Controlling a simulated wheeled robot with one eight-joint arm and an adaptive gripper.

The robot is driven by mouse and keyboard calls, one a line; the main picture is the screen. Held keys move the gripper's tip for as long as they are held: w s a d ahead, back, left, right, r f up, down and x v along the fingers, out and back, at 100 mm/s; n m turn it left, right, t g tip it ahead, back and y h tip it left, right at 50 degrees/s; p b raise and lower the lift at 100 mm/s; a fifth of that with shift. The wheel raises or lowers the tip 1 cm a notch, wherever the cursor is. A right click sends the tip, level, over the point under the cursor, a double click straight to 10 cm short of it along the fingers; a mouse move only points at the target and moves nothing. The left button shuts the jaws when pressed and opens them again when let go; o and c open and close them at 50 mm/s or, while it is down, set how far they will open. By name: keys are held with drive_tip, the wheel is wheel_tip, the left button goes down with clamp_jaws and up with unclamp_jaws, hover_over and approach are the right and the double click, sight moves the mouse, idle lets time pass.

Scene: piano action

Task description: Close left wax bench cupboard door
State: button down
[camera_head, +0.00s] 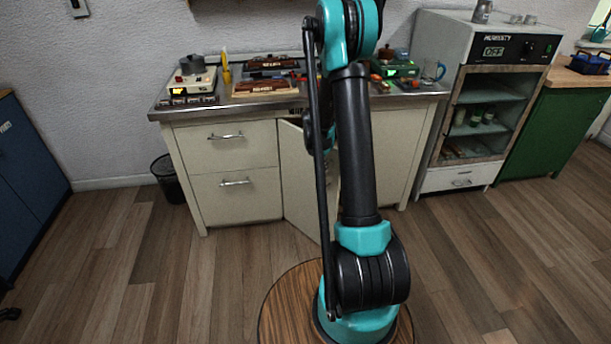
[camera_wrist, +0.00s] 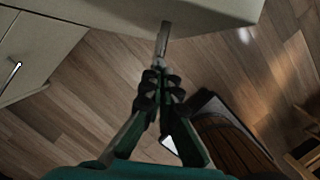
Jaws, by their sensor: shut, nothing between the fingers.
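The left wax bench cupboard door (camera_head: 298,170) is a cream panel right of the drawers. It stands ajar, angled out from the bench front. My arm hides its right part in the head view. In the wrist view a cream panel (camera_wrist: 205,10), apparently this door, crosses the top. My gripper (camera_wrist: 160,72) is shut and empty, close below that panel's edge. A thin grey bar lies at the fingertips; I cannot tell whether it is the door handle or whether they touch. The head view does not show my gripper, hidden behind my arm.
The wax bench (camera_head: 225,185) has two drawers with metal handles left of the door. Tools and small devices crowd its top. A black bin (camera_head: 166,178) stands at its left, an open-fronted grey cabinet (camera_head: 468,140) at its right. The wood floor in front is mostly clear.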

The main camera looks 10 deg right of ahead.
drive_tip(key=w+d, duration=1.6)
drive_tip(key=d, duration=0.2)
drive_tip(key=shift+w, duration=0.3)
drive_tip(key=shift+s, duration=0.1)
